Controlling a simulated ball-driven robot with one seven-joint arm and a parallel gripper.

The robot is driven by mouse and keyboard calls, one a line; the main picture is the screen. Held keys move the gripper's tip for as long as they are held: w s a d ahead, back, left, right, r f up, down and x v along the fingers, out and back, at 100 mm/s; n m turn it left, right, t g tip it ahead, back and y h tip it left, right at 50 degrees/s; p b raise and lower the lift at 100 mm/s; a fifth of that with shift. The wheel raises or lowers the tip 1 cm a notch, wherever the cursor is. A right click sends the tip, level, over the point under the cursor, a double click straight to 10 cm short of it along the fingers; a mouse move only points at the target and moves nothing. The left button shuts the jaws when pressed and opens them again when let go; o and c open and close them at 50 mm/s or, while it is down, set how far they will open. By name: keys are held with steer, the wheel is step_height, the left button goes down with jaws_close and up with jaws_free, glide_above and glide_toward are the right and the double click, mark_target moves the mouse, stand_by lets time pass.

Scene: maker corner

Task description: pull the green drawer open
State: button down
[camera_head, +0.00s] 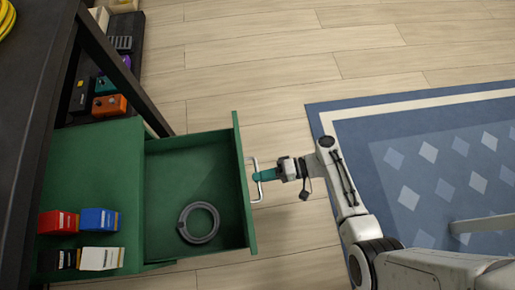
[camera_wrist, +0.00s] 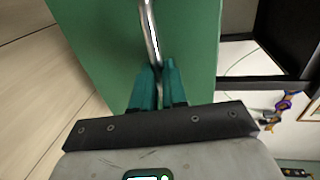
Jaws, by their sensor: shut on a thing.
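The green drawer (camera_head: 239,185) stands pulled out to the right from its green cabinet (camera_head: 90,165) in the head view. Its inside shows, with a grey coiled ring (camera_head: 198,222) lying on the drawer floor. The silver bar handle (camera_head: 256,192) is on the drawer's front. My gripper (camera_head: 262,176), with teal fingers, is shut on the handle. In the wrist view the fingers (camera_wrist: 158,85) close around the metal handle (camera_wrist: 150,30) in front of the green drawer front (camera_wrist: 100,40).
Several small boxes, among them a red box (camera_head: 58,222) and a blue box (camera_head: 98,219), stand on the cabinet top. A dark table frame (camera_head: 45,110) rises at the left.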

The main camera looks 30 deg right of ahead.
steer(key=shift+d, duration=0.15)
steer(key=c, duration=1.2)
jaws_free()
steer(key=p+v, duration=0.2)
steer(key=v, duration=0.8)
steer(key=shift+s+d, duration=0.15)
steer(key=shift+d, duration=0.2)
steer(key=shift+s, duration=0.1)
